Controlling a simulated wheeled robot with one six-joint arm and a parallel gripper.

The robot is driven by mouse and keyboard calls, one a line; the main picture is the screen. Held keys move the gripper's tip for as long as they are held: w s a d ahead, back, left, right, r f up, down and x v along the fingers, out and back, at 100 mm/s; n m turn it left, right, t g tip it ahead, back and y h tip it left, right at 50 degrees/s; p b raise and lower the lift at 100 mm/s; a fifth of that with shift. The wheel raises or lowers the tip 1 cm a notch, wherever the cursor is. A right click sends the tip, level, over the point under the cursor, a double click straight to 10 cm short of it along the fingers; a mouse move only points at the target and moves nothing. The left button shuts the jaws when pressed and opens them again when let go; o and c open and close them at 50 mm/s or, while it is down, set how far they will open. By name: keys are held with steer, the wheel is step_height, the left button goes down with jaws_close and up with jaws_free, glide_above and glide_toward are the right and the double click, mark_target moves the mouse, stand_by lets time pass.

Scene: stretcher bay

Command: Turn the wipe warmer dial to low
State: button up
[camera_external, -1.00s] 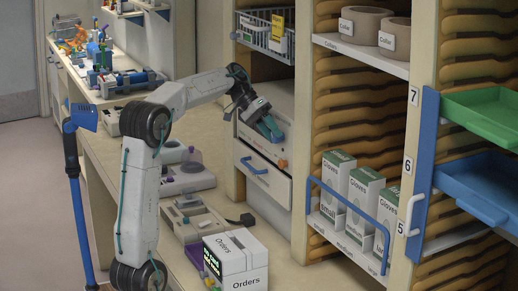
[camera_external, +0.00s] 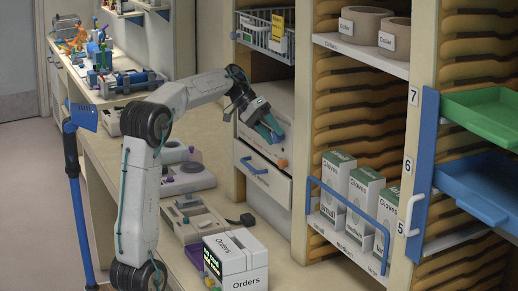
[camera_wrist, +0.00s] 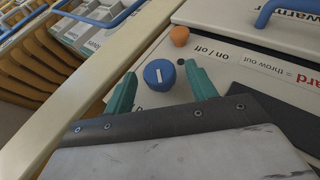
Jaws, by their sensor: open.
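The wipe warmer's dial is a round blue knob (camera_wrist: 159,76) with a white mark on its face, seen in the wrist view on the pale front panel. My gripper (camera_wrist: 160,72) is open, with one green finger to the left of the dial and one to the right. I cannot tell whether either finger touches it. In the external view my gripper (camera_external: 271,130) is at the front of the pale warmer (camera_external: 282,100), and the dial is hidden there. No low marking is legible.
An orange knob (camera_wrist: 180,36) sits beside the dial near an "on / off" label (camera_wrist: 224,57); it also shows in the external view (camera_external: 283,163). A drawer with a blue handle (camera_external: 255,165) is below. Glove boxes (camera_external: 340,175) stand on a shelf to the right.

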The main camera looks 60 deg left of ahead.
steer(key=v, duration=0.7)
steer(key=shift+s+a+r, duration=0.2)
steer(key=shift+r, duration=0.05)
steer(key=s+d+f+g+y, duration=0.2)
steer(key=s+d+f, duration=0.35)
steer(key=d, duration=0.35)
steer(key=s+d+f+g+y, duration=0.1)
steer(key=s+d+f, duration=0.3)
steer(key=s+d, duration=0.4)
steer(key=s+d+f+m+y, duration=0.1)
steer(key=s+d+f+y, duration=0.1)
steer(key=s+f, duration=0.6)
steer(key=s+d+f+y, duration=0.2)
steer(key=s+d+f, duration=0.2)
steer(key=s+f, duration=0.4)
steer(key=shift+m+y, duration=0.4)
